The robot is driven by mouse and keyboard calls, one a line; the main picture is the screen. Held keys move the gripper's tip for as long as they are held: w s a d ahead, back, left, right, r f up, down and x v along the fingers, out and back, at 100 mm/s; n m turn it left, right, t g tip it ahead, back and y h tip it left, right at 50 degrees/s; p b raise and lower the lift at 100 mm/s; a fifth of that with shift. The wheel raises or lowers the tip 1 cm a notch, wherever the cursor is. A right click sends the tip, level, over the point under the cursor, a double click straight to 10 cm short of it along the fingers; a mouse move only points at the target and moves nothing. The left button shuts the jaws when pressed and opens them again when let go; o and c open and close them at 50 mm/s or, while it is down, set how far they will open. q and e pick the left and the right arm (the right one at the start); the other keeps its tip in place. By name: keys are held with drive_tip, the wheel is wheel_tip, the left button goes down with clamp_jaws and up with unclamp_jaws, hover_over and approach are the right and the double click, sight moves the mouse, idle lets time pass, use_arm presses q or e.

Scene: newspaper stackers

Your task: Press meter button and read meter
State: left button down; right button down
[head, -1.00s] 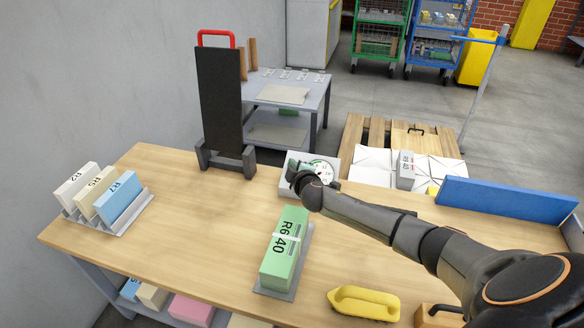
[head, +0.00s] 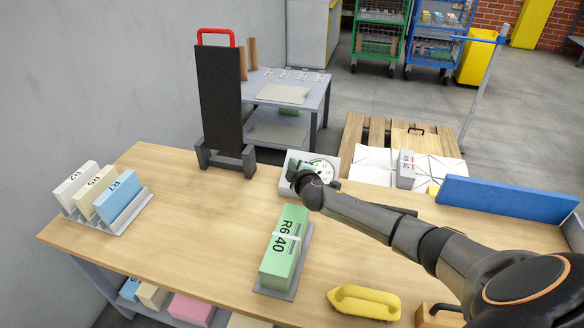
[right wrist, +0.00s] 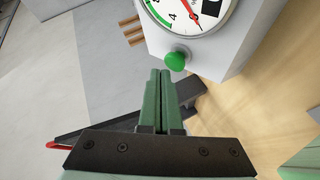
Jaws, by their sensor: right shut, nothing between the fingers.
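The meter (head: 334,161) is a pale box with a round white dial, on the far edge of the wooden table in the head view. In the right wrist view the dial (right wrist: 207,26) is cut off by the top edge; it has a green arc and a red needle, and I cannot read the full value. The green button (right wrist: 176,61) sticks out of the meter's face below the dial. My right gripper (right wrist: 160,73) is shut and empty, its green fingertips close beside the button; I cannot tell whether they touch it. My left gripper is out of view.
A green bundle (head: 285,248) lies on a grey tray nearer on the table. A rack of blocks (head: 128,211) stands at left, a black upright stand (head: 219,100) behind. A yellow-handled tool (head: 365,302) and a blue barrier (head: 508,207) are at right. The table's middle left is clear.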

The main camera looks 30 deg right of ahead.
drive_tip(key=shift+w+d+f+b, duration=0.25)
drive_tip(key=shift+f+b, duration=0.2)
drive_tip(key=shift+f, duration=0.15)
idle(0.7)
drive_tip(key=shift+s+r, duration=0.1)
drive_tip(key=shift+s+a+r+p, duration=0.15)
drive_tip(key=shift+r+p, duration=0.2)
drive_tip(key=shift+p, duration=0.1)
drive_tip(key=shift+s+a+r+p, duration=0.15)
drive_tip(key=shift+r+p, duration=0.15)
drive_tip(key=shift+p, duration=0.15)
drive_tip(key=r+p, duration=0.1)
drive_tip(key=s+a+r+p, duration=0.1)
drive_tip(key=r+p, duration=0.1)
drive_tip(key=a+r+p, duration=0.1)
drive_tip(key=p, duration=0.1)
drive_tip(key=shift+s+r, duration=0.2)
drive_tip(key=shift+s, duration=0.05)
drive_tip(key=shift+f, duration=0.1)
idle(0.4)
